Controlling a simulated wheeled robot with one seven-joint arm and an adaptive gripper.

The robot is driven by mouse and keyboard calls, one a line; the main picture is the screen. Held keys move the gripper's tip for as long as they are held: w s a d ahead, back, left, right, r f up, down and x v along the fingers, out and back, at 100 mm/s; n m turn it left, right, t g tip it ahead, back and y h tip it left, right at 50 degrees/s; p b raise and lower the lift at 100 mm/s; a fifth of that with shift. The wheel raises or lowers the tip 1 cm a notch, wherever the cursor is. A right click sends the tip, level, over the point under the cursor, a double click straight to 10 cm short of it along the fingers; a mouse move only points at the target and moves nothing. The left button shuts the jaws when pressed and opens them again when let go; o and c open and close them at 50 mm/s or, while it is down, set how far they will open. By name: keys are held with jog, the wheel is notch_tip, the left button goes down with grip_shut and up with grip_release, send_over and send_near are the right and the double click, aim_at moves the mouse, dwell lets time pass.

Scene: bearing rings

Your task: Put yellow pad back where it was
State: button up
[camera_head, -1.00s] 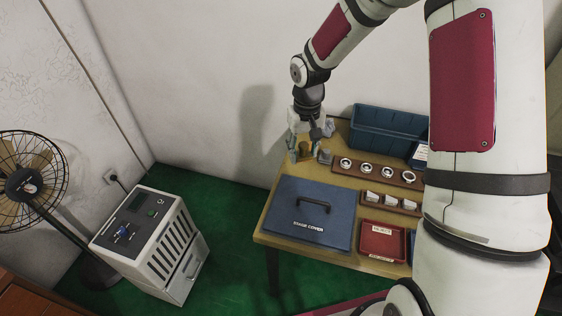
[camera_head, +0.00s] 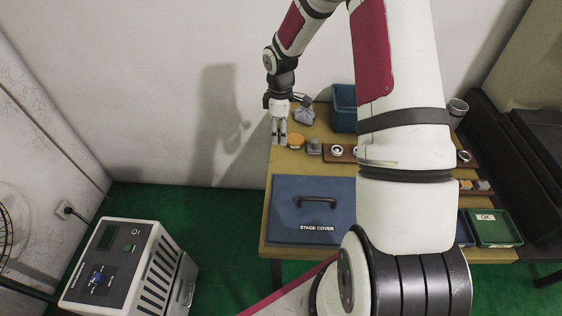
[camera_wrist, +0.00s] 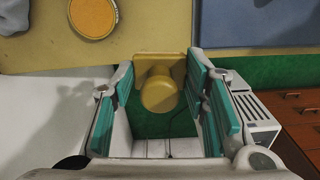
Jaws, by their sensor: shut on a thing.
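My gripper (camera_head: 279,143) points down at the table's back left edge. In the wrist view my gripper (camera_wrist: 163,100) has its teal-padded fingers on either side of a mustard-yellow piece with a round knob, which I take for the yellow pad (camera_wrist: 158,94), and is shut on it. Past the held piece I see green floor, so it appears over or just outside the table edge. In the head view the held piece is hidden or too small to make out. A separate orange-yellow disc (camera_head: 295,141) lies on the table right of my gripper; the wrist view also shows it (camera_wrist: 92,17).
The table (camera_head: 264,233) carries a blue stage cover (camera_head: 290,205), a grey block (camera_head: 314,147), a blue bin (camera_head: 343,110) and a wooden rack (camera_head: 347,158) with rings. A green tray (camera_head: 494,228) is at right. A white machine (camera_head: 120,265) stands on the floor at left. My arm hides the table's middle.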

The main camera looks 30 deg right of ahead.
aim_at(284, 160)
jog(key=shift+d+f, duration=0.35)
jog(key=shift+d, duration=0.1)
jog(key=shift+d+f+n, duration=0.15)
jog(key=shift+f+n, duration=0.2)
jog(key=shift+n, duration=0.05)
notch_tip(284, 160, down, 9)
jog(key=shift+f, duration=0.15)
jog(key=shift+f, duration=0.15)
jog(key=o, duration=1)
